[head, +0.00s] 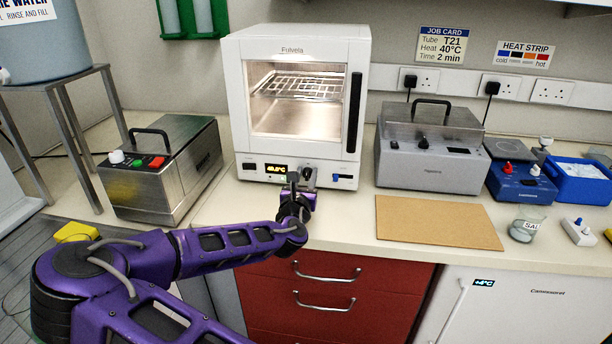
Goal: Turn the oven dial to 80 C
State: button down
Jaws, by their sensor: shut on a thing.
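The white oven (234,110) stands at the back of the bench, its door shut and its lit chamber showing a wire rack. Its small yellow display (276,169) is on the lower front panel, with digits too small to read surely. My gripper (306,178) is at that panel, just right of the display, shut on the oven dial. The dial is mostly hidden by the jaws, so its pointer and setting cannot be read.
A job card (443,46) on the wall reads T21, heat 40°C, 2 min. A steel box (160,175) stands left, a grey lidded unit (430,165) right. A brown board (436,222) lies in front.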

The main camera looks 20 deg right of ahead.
jog(key=m, duration=0.5)
jog(key=shift+s+d+f+m+b, duration=0.15)
jog(key=shift+s+d+m+b, duration=0.1)
jog(key=shift+m+b, duration=0.15)
jog(key=m, duration=0.2)
jog(key=m+b, duration=0.1)
jog(key=m, duration=0.2)
jog(key=shift+d+f+m, duration=0.15)
jog(key=shift+f+m, duration=0.05)
jog(key=shift+m, duration=0.1)
jog(key=m, duration=0.2)
jog(key=m+b, duration=0.1)
jog(key=m, duration=0.3)
jog(key=shift+s+d+f+b, duration=0.1)
jog(key=shift+f+b, duration=0.25)
jog(key=m, duration=0.3)
jog(key=m+b, duration=0.1)
jog(key=m, duration=0.1)
jog(key=shift+f+m, duration=0.2)
jog(key=shift+m, duration=0.2)
jog(key=c, duration=0.6)
grip_release()
